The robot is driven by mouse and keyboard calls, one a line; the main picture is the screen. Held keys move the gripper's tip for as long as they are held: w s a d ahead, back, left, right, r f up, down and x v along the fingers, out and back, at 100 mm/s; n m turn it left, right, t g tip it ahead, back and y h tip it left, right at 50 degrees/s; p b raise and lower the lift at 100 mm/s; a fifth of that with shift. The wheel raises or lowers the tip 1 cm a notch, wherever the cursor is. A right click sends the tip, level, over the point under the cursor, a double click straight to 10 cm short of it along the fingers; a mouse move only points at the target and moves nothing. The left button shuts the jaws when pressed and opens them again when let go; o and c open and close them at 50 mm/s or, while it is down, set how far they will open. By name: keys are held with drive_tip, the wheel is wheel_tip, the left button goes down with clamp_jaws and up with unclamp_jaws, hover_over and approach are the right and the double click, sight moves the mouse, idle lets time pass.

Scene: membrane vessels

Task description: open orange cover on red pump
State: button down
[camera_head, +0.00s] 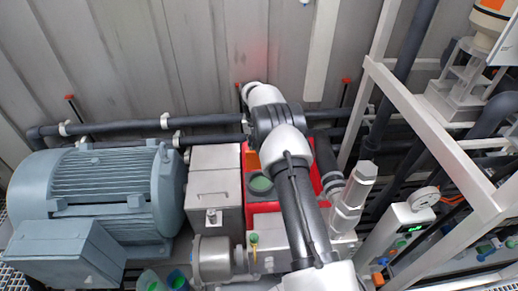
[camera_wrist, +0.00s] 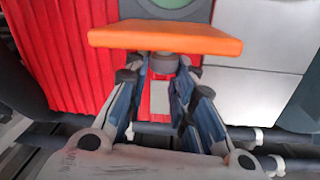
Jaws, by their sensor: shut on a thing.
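The red pump (camera_head: 262,208) stands in the middle of the head view, partly hidden by my arm. A round green face (camera_head: 260,183) shows uncovered on its top. A small orange piece, the cover (camera_head: 253,160), shows just behind that face. In the wrist view the orange cover (camera_wrist: 165,38) is a flat plate seen nearly edge-on, with the green face (camera_wrist: 172,3) just past it and the pump's ribbed red side (camera_wrist: 70,55) at left. My gripper (camera_wrist: 162,66) is shut on the cover, its fingertips partly hidden under the plate. The head view hides my gripper behind the arm.
A large blue-grey motor (camera_head: 105,195) and a grey metal box (camera_head: 214,188) stand left of the pump. Dark pipes (camera_head: 110,127) run along the back wall. A white frame (camera_head: 425,115) and a gauge (camera_head: 423,197) stand at right, limiting room there.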

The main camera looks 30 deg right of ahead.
drive_tip(key=shift+w+a+f, duration=0.1)
drive_tip(key=shift+a+f, duration=0.1)
drive_tip(key=shift+a, duration=0.1)
drive_tip(key=c, duration=1.4)
unclamp_jaws()
drive_tip(key=shift+w, duration=0.1)
drive_tip(key=shift+o, duration=0.2)
wheel_tip(320, 180, up, 12)
drive_tip(key=shift+w+a, duration=0.2)
drive_tip(key=shift+a, duration=0.15)
